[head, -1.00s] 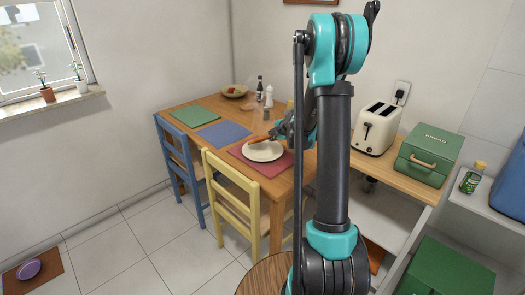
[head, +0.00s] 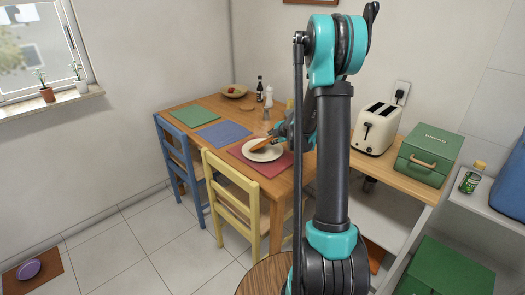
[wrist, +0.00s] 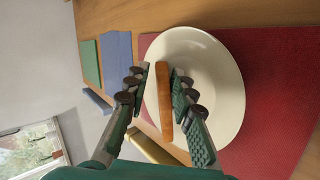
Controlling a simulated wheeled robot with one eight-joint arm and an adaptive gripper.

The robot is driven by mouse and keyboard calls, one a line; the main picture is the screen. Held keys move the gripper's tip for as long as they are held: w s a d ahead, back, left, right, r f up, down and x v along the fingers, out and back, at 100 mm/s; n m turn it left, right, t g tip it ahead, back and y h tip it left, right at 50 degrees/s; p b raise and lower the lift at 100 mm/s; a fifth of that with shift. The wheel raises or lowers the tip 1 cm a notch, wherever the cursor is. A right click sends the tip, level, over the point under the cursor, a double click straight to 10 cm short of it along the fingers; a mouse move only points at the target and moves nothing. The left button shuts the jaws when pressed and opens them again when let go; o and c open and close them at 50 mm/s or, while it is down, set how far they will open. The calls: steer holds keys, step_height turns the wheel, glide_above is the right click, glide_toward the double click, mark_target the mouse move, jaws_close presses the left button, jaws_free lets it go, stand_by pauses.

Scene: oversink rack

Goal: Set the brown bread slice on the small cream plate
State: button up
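The brown bread slice (head: 264,144) is at the small cream plate (head: 250,156), over its far part. In the wrist view the slice (wrist: 164,100) shows as a narrow edge in front of the plate (wrist: 220,85). My gripper (wrist: 161,78) has a finger on each side of the slice. A gap shows between the left finger and the slice; the right finger is very close to it or touching. The fingers look open. In the head view my gripper (head: 279,133) is partly hidden by my arm. Whether the slice rests fully on the plate is unclear.
The plate lies on a red placemat (head: 275,166) on the wooden table. Blue (head: 222,134) and green (head: 193,117) placemats lie farther left. A yellow chair (head: 232,195) stands at the near edge. Bottles and a bowl (head: 234,91) stand at the back.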

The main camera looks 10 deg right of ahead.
steer(key=v, duration=0.7)
steer(key=shift+s+r, duration=0.15)
steer(key=shift+s, duration=0.05)
step_height(320, 180, up, 8)
steer(key=s, duration=0.2)
steer(key=s+a+f+m+g+h, duration=0.1)
steer(key=s+f+m, duration=0.3)
steer(key=s+m, duration=0.3)
steer(key=s+a+f+m+g+h, duration=0.1)
steer(key=s+f+m, duration=0.4)
steer(key=s, duration=1.1)
steer(key=s+a+f+m+g+h, duration=0.1)
steer(key=s+f+m+g, duration=0.2)
steer(key=s+m, duration=0.6)
steer(key=s+f, duration=0.2)
steer(key=shift+s+m, duration=0.3)
steer(key=shift+r, duration=0.1)
